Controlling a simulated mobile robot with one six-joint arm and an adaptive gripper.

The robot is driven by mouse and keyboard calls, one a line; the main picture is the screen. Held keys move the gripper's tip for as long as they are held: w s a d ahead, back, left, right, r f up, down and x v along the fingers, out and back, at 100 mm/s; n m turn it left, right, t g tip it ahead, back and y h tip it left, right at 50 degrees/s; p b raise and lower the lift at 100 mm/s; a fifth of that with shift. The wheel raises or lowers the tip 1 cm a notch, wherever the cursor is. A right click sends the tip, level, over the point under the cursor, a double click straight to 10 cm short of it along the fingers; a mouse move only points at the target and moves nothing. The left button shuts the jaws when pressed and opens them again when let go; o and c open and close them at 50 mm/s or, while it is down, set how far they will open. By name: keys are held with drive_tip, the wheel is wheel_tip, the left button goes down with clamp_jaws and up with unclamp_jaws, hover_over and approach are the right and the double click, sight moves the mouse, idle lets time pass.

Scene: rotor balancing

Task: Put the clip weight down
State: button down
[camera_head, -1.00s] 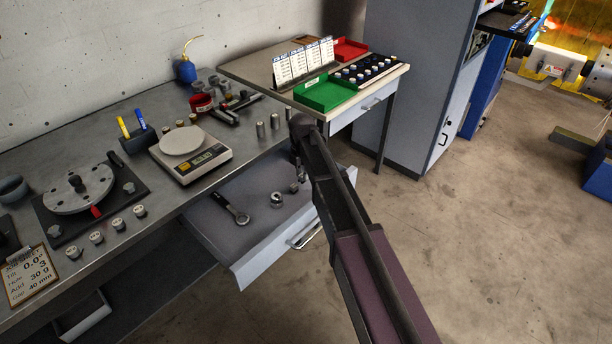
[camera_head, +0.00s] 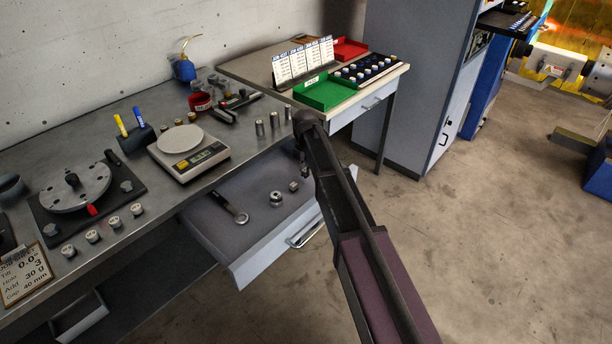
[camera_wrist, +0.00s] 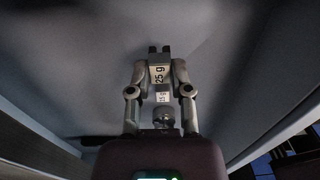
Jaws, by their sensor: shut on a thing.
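My gripper (camera_wrist: 160,68) is shut on the clip weight (camera_wrist: 158,75), a small pale block marked 25 g, in the wrist view. A smaller label and a round metal part show just below it, between the fingers. In the head view my gripper (camera_head: 304,172) hangs over the right part of the open drawer (camera_head: 255,228), below the bench edge. The held weight cannot be made out there. In the wrist view the grey drawer floor (camera_wrist: 225,45) lies beyond the fingertips; whether the weight touches it I cannot tell.
The drawer holds a wrench (camera_head: 230,207), a nut-like part (camera_head: 276,199) and a small metal piece (camera_head: 293,186). The bench above carries a scale (camera_head: 188,153), a rotor disc (camera_head: 75,188) and several round weights (camera_head: 114,222). The drawer's middle floor has free room.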

sight(305, 170)
drive_tip(key=shift+f+b, duration=0.8)
drive_tip(key=shift+f, duration=0.3)
drive_tip(key=shift+f, duration=0.2)
drive_tip(key=c, duration=0.5)
unclamp_jaws()
drive_tip(key=shift+c, duration=0.2)
drive_tip(key=shift+r, duration=0.25)
wheel_tip(305, 170, up, 12)
drive_tip(key=p, duration=1.2)
